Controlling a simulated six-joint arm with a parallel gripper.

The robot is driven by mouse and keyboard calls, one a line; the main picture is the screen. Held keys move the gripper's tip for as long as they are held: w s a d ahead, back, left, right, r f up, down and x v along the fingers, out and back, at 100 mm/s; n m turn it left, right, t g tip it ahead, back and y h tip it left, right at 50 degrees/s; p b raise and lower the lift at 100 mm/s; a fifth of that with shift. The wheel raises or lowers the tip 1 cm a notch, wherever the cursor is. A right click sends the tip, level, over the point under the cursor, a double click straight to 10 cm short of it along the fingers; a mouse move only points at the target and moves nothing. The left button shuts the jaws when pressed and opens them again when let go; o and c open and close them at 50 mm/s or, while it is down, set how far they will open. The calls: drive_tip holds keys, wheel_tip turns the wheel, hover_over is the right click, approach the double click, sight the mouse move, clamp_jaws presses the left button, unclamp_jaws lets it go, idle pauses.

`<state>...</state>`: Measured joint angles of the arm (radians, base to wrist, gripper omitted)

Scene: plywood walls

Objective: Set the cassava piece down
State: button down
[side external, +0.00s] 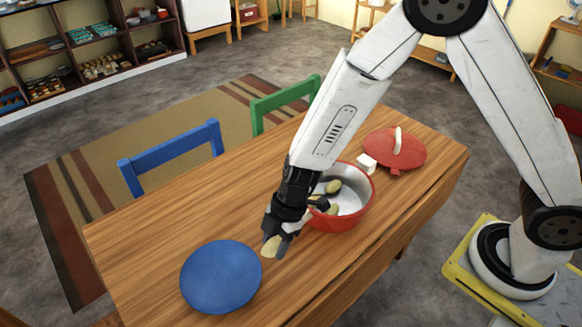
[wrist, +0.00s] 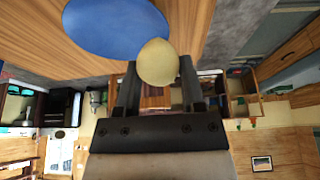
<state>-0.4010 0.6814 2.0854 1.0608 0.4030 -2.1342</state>
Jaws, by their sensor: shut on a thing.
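My gripper (side external: 275,240) is shut on a pale yellow cassava piece (side external: 272,247). In the wrist view the cassava piece (wrist: 158,62) sits between the two fingers of my gripper (wrist: 158,75). In the side view the held piece is close to the right edge of a round blue plate (side external: 221,276); I cannot tell its exact height above the table. The blue plate (wrist: 115,22) also shows in the wrist view, beyond the piece. The plate is empty in the side view.
A red pot (side external: 367,198) with several pieces inside stands behind my gripper. A red lid (side external: 395,150) and a small white block (side external: 367,162) lie farther right on the wooden table (side external: 150,235). Blue (side external: 172,153) and green (side external: 284,101) chairs stand along the far edge.

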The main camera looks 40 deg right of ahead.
drive_tip(key=s+d+m, duration=0.2)
drive_tip(key=s+d, duration=0.2)
drive_tip(key=d, duration=1)
drive_tip(key=s+d+r+m+t, duration=0.1)
drive_tip(key=s+d, duration=0.4)
drive_tip(key=d, duration=0.9)
drive_tip(key=shift+s+m, duration=0.2)
drive_tip(key=shift+m, duration=0.3)
hover_over(349, 204)
drive_tip(key=f, duration=0.5)
drive_tip(key=s+f, duration=0.1)
drive_tip(key=f, duration=0.2)
drive_tip(key=shift+a+f, duration=0.15)
drive_tip(key=shift+f, duration=0.1)
drive_tip(key=shift+w+f, duration=0.4)
drive_tip(key=shift+w, duration=0.1)
